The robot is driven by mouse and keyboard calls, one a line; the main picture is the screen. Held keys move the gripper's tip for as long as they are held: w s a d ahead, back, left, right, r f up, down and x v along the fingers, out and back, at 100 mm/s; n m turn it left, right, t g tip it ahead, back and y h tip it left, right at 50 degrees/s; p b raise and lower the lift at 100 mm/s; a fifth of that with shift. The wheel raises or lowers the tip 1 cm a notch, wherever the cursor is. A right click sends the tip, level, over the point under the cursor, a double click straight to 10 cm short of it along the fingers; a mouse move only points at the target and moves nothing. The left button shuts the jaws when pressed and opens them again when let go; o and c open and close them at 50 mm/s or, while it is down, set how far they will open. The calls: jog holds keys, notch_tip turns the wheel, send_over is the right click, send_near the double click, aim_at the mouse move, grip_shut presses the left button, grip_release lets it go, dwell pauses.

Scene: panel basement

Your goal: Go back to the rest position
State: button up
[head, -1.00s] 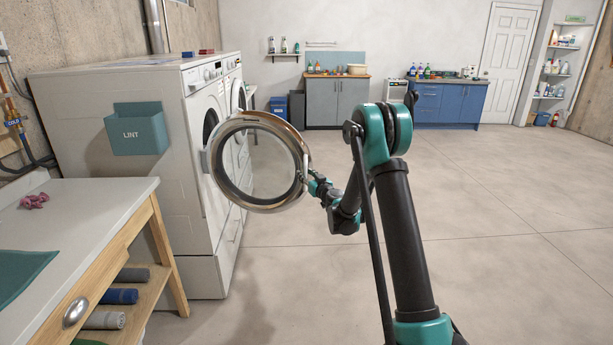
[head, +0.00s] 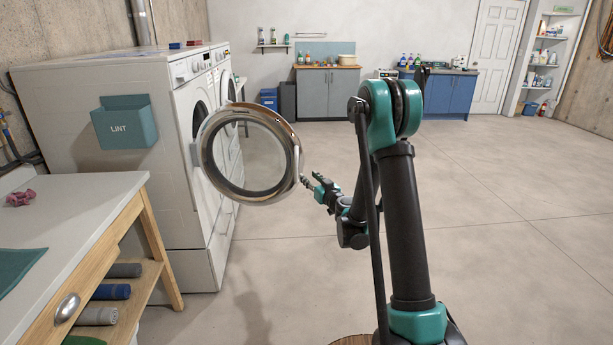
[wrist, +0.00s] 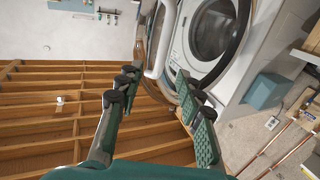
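The round glass door (head: 205,160) of the near white washer (head: 185,105) stands swung open, with a metallic rim and a pale handle on its right edge. My gripper (head: 308,183) is just right of that handle, with a small gap between them. In the wrist view my gripper (wrist: 160,86) has its two green fingers spread apart with nothing held between them. The door handle (wrist: 160,42) shows just beyond the fingertips, and the washer's drum opening (wrist: 212,30) lies behind it.
A white-topped wooden bench (head: 75,205) with rolled towels below stands at the left. A teal LINT bin (head: 124,122) hangs on the washer's side. Grey (head: 328,92) and blue cabinets (head: 450,95) line the far wall. The floor to the right is wide and clear.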

jog(key=shift+s, duration=0.1)
jog(key=s+r+g, duration=0.2)
jog(key=s+g, duration=0.4)
jog(key=s, duration=1)
jog(key=s+d+f+m+g+h, duration=0.1)
jog(key=s+d+f+g+h, duration=0.1)
jog(key=s+d, duration=0.3)
jog(key=s+d+f+m+g+h, duration=0.2)
jog(key=s+d, duration=0.4)
jog(key=s, duration=0.6)
jog(key=s+d+f+m+g+h, duration=0.2)
jog(key=s+d+f, duration=0.3)
jog(key=s, duration=0.4)
jog(key=shift+s+d+f+h, duration=0.25)
jog(key=shift+s+d+h, duration=0.1)
jog(key=shift+h, duration=0.55)
